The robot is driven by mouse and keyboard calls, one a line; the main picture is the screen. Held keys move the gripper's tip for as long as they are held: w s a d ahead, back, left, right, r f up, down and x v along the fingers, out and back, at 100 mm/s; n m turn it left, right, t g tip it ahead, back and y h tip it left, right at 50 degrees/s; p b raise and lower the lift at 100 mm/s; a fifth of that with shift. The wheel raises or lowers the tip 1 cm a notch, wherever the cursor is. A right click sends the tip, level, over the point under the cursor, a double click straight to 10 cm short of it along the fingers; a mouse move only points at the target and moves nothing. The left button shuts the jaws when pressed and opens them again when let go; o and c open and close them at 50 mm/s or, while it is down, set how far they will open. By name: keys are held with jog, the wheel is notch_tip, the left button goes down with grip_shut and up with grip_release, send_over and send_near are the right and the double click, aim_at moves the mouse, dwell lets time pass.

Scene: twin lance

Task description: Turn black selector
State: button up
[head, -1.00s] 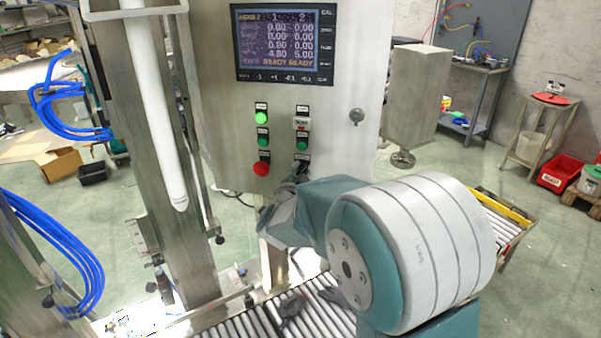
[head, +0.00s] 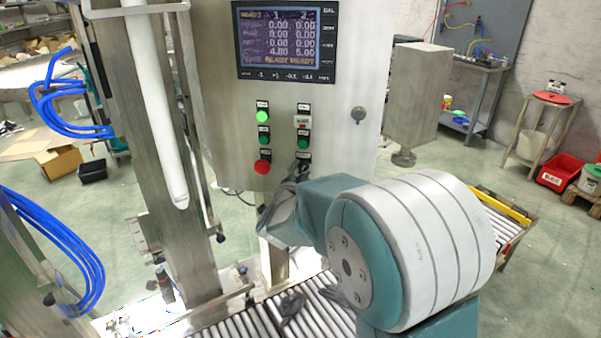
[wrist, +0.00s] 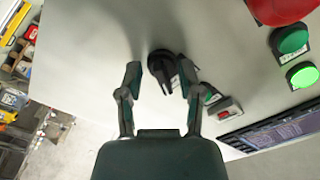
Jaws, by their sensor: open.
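The black selector (wrist: 162,66) is a dark knob on the grey panel, seen in the wrist view between and just beyond my fingertips. My gripper (wrist: 160,80) is open, one finger on each side of the selector; I cannot tell whether either finger touches it. In the head view my gripper (head: 299,172) reaches the lower right of the button group on the panel (head: 225,140). My own arm and fingers mostly hide the selector there.
A red button (head: 262,167) and a green button (head: 263,140) lie left of my gripper, with a lit green one (head: 262,116) above. A screen (head: 286,42) reading READY is higher up. A roller conveyor (head: 325,305) runs below the panel.

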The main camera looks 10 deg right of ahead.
jog(key=v, duration=1.2)
jog(key=shift+a, duration=0.25)
